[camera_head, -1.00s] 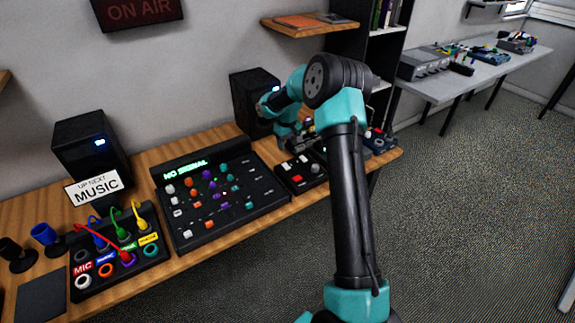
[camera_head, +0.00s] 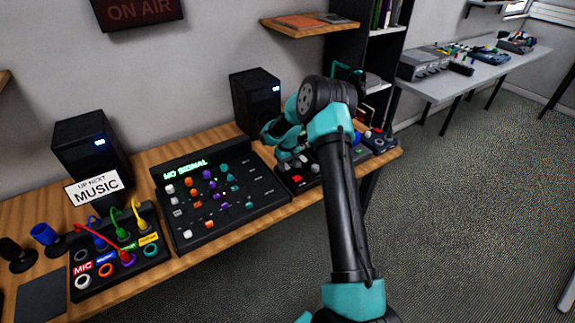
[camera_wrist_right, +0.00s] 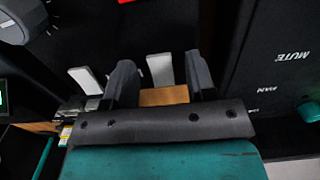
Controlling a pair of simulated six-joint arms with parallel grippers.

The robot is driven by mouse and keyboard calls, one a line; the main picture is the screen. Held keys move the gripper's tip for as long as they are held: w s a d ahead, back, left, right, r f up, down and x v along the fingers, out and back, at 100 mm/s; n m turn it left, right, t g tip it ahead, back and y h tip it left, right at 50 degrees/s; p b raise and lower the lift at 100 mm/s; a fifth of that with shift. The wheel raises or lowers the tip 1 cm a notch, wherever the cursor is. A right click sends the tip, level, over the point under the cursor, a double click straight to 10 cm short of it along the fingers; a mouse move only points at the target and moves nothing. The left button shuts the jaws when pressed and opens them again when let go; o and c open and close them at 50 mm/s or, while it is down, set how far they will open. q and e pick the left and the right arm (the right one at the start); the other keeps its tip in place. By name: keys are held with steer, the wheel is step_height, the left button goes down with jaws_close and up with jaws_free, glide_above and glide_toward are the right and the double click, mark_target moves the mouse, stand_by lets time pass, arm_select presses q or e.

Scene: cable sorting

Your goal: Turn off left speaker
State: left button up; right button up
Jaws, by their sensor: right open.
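The left speaker (camera_head: 90,150) is a black box at the back left of the wooden desk, with a lit blue light on its front. A second black speaker (camera_head: 256,100) stands further right, also with a lit blue light. My right gripper (camera_head: 274,135) is in front of that right speaker, near the mixer's back right corner and well away from the left speaker. In the right wrist view its two dark fingers (camera_wrist_right: 160,78) are apart, with nothing held between them. The left gripper is not in view.
The mixer (camera_head: 255,207) reads "NO SIGNAL". A patch panel (camera_head: 160,263) with several cables and a "MUSIC" card (camera_head: 93,187) stand in front of the left speaker. A small button box (camera_head: 305,188) lies below my right arm.

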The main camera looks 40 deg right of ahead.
steer(key=shift+c, duration=0.2)
steer(key=c, duration=0.9)
steer(key=shift+w+g, duration=0.1)
steer(key=shift+g, duration=0.2)
steer(key=shift+w+d+r+g+y, duration=0.1)
steer(key=shift+g+y, duration=0.05)
steer(key=shift+g, duration=0.45)
steer(key=shift+w+g+y, duration=0.1)
steer(key=shift+g+y, duration=0.05)
steer(key=shift+g, duration=0.45)
steer(key=o, duration=0.9)
steer(key=shift+o, duration=0.2)
